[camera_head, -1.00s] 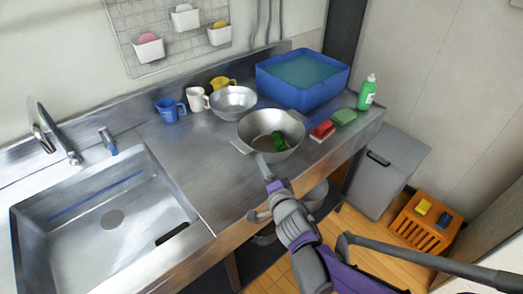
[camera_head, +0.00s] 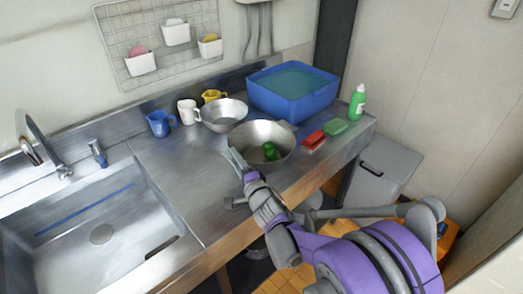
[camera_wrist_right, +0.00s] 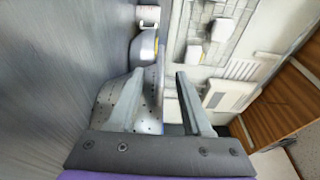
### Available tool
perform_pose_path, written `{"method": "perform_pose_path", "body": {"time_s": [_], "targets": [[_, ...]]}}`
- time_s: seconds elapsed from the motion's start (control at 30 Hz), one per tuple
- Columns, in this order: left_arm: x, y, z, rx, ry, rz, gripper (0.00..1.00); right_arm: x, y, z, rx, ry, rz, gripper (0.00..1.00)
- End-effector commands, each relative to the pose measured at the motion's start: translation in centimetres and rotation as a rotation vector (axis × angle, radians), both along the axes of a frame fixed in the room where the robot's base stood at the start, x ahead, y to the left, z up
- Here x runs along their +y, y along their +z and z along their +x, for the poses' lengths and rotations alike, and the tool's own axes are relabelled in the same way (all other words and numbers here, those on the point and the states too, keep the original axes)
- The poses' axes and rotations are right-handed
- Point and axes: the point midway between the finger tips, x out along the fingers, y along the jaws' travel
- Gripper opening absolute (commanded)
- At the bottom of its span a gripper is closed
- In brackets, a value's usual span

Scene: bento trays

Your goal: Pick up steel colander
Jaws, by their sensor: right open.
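The steel colander (camera_head: 257,134) sits on the steel counter near its front edge, with a green item (camera_head: 269,151) inside. My right gripper (camera_head: 237,160) is at the colander's left front side, open and holding nothing. In the right wrist view the colander's perforated wall (camera_wrist_right: 150,112) shows close up between my right gripper's fingers (camera_wrist_right: 158,74), and its rim runs between them. I cannot tell whether a finger touches it. My left gripper is not in view.
A second steel bowl (camera_head: 222,115) stands just behind. Blue (camera_head: 160,123), white (camera_head: 188,112) and yellow (camera_head: 213,96) cups are near the wall. The sink (camera_head: 100,205) is left.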

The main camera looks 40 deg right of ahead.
Motion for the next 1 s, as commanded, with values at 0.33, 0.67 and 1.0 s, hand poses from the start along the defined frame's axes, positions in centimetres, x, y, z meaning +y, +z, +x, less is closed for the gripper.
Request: {"method": "perform_pose_path", "body": {"time_s": [0.33,0.67,1.0], "targets": [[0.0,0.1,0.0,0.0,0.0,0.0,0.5,-0.3,0.0,1.9,0.001,-0.001,0.0,0.49],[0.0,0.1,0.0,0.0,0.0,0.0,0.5,-0.4,0.0,1.8,0.001,-0.001,0.0,0.03],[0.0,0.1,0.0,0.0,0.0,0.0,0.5,-0.4,-0.1,1.8,0.002,-0.002,0.0,0.0]]}}
